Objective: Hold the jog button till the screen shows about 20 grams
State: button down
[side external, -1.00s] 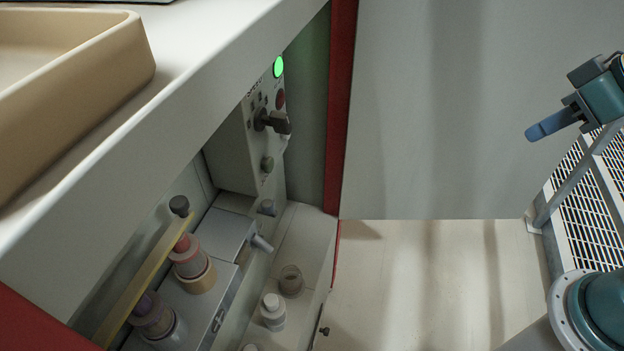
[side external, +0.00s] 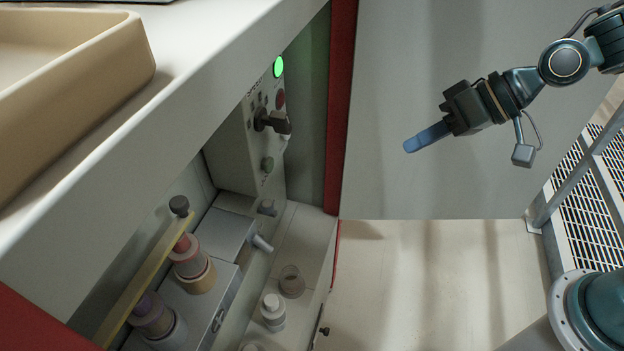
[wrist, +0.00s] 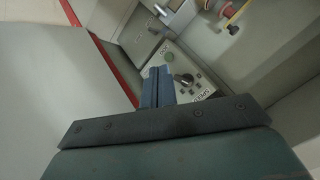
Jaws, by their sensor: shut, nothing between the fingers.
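The control panel (side external: 232,151) is a pale box under the counter. A round green button (side external: 267,165) sits low on it and also shows in the wrist view (wrist: 169,57); its lettering is too small to read surely, so I cannot tell whether it is the jog button. A dark rotary knob (side external: 272,122), a red button (side external: 280,99) and a lit green lamp (side external: 278,67) are above it. No readable gram screen shows. My gripper (side external: 411,147), with blue fingers, is shut and empty, in the air right of the panel. The fingers (wrist: 157,72) point towards the panel in the wrist view.
A white counter (side external: 215,55) with a tan tray (side external: 135,60) overhangs the panel. Below are bottles (side external: 191,258), a small clear cup (side external: 291,281) and a white bottle (side external: 273,311). A red post (side external: 341,100) stands right of the panel. Open air lies between post and gripper.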

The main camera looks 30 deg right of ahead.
jog(key=w+a+f+m+t+y, duration=0.1)
jog(key=w+a+f+m+t, duration=0.1)
jog(key=w+f+m, duration=0.3)
jog(key=w+a+f+m+t+y, duration=0.2)
jog(key=w+f+m, duration=0.3)
jog(key=f, duration=0.2)
jog(key=shift+a+f+m+t, duration=0.15)
jog(key=shift+a+m+t, duration=0.1)
jog(key=shift+m+t, duration=0.15)
jog(key=shift+w+a, duration=0.1)
jog(key=shift+w, duration=0.05)
dwell(0.4)
send_near(273, 165)
jog(key=x, duration=0.4)
jog(key=shift+w+a+f, duration=0.1)
jog(key=shift+a+f, duration=0.1)
jog(key=shift+f, duration=0.1)
jog(key=shift+w+a, duration=0.65)
jog(key=shift+w, duration=0.05)
